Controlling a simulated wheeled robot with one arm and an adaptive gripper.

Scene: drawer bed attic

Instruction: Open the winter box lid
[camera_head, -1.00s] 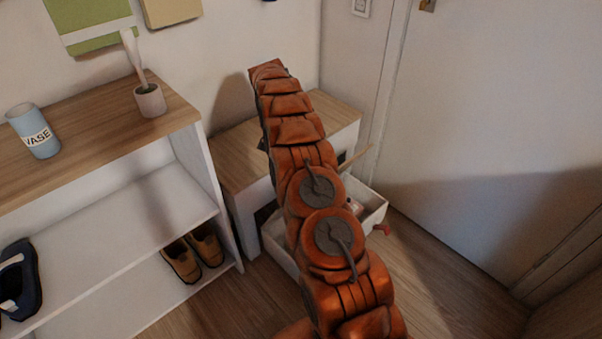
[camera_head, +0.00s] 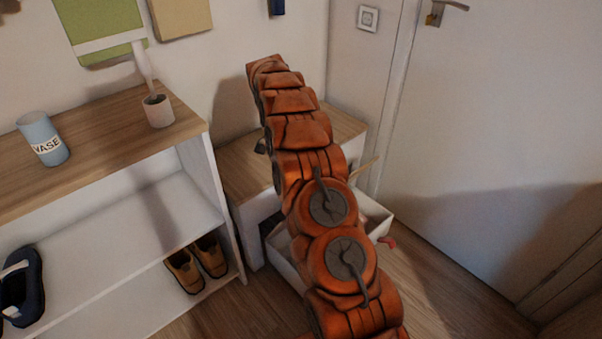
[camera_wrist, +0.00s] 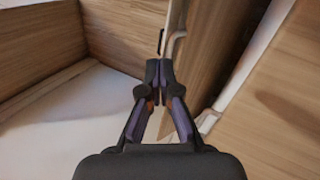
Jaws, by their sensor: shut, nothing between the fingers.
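My gripper (camera_wrist: 160,78) is shut and empty in the wrist view. Its fingertips are together beside the edge of an upright wooden panel (camera_wrist: 205,45), with a pale curved strip close to the tips; I cannot tell if they touch. In the head view my orange arm covers much of the low wooden-topped cabinet (camera_head: 240,165) and the white open drawer or box (camera_head: 289,265) at its front; my gripper is hidden there. A thin wooden edge (camera_head: 368,168) sticks up right of my arm, perhaps a lid. I cannot make out a winter label.
A white shelf (camera_head: 140,215) with a wooden top (camera_head: 90,160) stands at left, holding a blue vase (camera_head: 43,138), a small pot (camera_head: 158,110) and shoes (camera_head: 195,264). A closed door (camera_head: 490,130) is at right. Wooden floor (camera_head: 440,290) is free before it.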

